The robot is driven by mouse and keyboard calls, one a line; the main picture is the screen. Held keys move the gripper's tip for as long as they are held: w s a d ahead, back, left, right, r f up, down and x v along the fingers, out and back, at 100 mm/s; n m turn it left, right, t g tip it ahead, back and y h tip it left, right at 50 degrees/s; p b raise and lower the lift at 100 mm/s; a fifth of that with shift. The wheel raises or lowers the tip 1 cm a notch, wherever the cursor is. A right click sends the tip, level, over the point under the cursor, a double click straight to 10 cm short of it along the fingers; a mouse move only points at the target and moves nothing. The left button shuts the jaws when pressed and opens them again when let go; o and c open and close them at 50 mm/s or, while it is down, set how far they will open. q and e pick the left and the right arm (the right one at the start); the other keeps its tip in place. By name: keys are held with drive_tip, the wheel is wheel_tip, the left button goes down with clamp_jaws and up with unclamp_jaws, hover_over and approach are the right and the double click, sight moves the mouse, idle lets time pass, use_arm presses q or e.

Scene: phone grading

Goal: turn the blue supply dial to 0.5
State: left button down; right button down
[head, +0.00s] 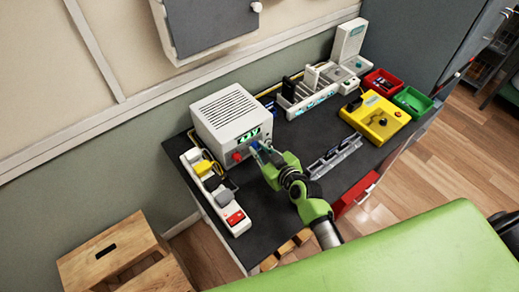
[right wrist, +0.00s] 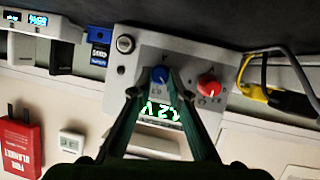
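The white power supply (head: 222,110) stands on the dark bench, with a lit green display (head: 248,137) on its front. The right wrist view shows the front inverted, with the blue dial (right wrist: 160,75), the red dial (right wrist: 208,84) and green digits (right wrist: 165,116) partly covered by my fingers. The red dial also shows in the head view (head: 237,156). My right gripper (head: 262,148) is at the supply's front. In the wrist view its two fingers (right wrist: 159,92) are apart on either side of the blue dial, with visible gaps. My left gripper is out of view.
A rack of phones (head: 305,97), a yellow box (head: 376,118), a red bin (head: 381,80) and a green bin (head: 412,101) stand right. A grey slotted holder (head: 334,158) lies right of my gripper.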

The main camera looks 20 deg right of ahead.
idle(0.3)
drive_tip(key=shift+d+m, duration=0.1)
drive_tip(key=shift+m, duration=0.2)
drive_tip(key=shift+m+g+y+b, duration=0.3)
drive_tip(key=shift+m+y+b, duration=0.1)
drive_tip(key=shift+y, duration=0.2)
drive_tip(key=shift+w+d+f+m+y+b, duration=0.1)
drive_tip(key=shift+d+f+m+y+b, duration=0.1)
drive_tip(key=shift+m+y+b, duration=0.5)
drive_tip(key=m+y+b, duration=0.1)
drive_tip(key=m+b, duration=0.1)
drive_tip(key=b, duration=0.2)
drive_tip(key=m+y+b, duration=0.1)
drive_tip(key=m+b, duration=0.1)
drive_tip(key=b, duration=0.2)
drive_tip(key=m+g+y+b, duration=0.1)
drive_tip(key=m+y+b, duration=0.1)
drive_tip(key=m+b, duration=0.1)
drive_tip(key=shift+w+d+f+b, duration=0.15)
drive_tip(key=shift+d+f+b, duration=0.15)
drive_tip(key=shift+b, duration=0.5)
drive_tip(key=shift+r+m+y+b, duration=0.2)
drive_tip(key=shift+m+y+b, duration=0.3)
drive_tip(key=shift+m+b, duration=0.55)
